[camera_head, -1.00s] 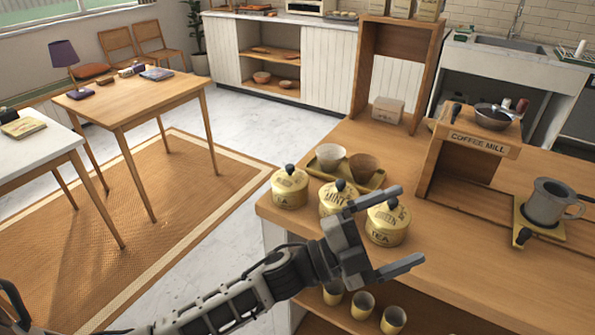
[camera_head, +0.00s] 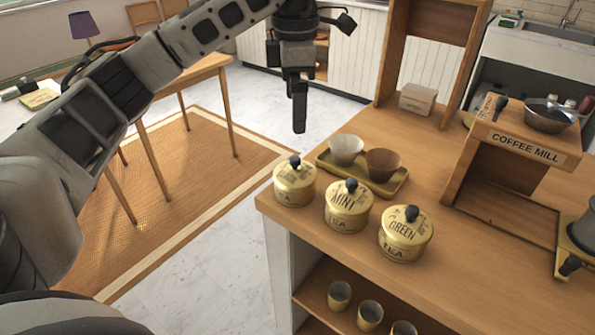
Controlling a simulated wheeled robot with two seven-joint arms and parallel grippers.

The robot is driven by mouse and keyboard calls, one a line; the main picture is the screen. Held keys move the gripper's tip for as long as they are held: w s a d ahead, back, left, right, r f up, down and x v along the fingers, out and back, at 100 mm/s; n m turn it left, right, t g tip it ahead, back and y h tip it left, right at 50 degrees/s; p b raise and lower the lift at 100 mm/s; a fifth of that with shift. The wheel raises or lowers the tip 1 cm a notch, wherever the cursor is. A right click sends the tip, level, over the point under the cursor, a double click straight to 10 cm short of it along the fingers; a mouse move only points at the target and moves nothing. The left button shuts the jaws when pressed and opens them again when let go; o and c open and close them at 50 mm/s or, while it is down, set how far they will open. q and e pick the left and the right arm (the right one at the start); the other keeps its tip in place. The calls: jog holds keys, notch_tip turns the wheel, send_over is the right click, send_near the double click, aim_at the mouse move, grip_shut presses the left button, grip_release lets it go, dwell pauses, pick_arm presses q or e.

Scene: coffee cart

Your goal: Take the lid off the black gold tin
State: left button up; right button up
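Three round gold tins with black knobs on their lids stand in a row on the wooden counter. The left tin (camera_head: 294,184) has a label only partly readable, "TEA" at the bottom; I cannot read a word "black". The middle one is the mint tea tin (camera_head: 348,208), the right one the green tea tin (camera_head: 405,238). All three lids are on. My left gripper (camera_head: 300,130) points down, above and behind the left tin, apart from it. It shows edge-on, so its opening is unclear; nothing is visible in it. My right gripper is out of view.
A tray (camera_head: 392,188) with a white cup (camera_head: 346,149) and a brown cup (camera_head: 382,165) stands close behind the tins. The coffee mill stand (camera_head: 515,150) is to the right. Several cups sit on the shelf below.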

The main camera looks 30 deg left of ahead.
aim_at(295, 158)
pick_arm(q)
notch_tip(295, 158, down, 8)
jog(key=shift+f, duration=0.25)
jog(key=shift+s+f+p, duration=0.1)
jog(key=shift+f+p, duration=0.6)
jog(key=shift+f, duration=2)
jog(key=c, duration=0.9)
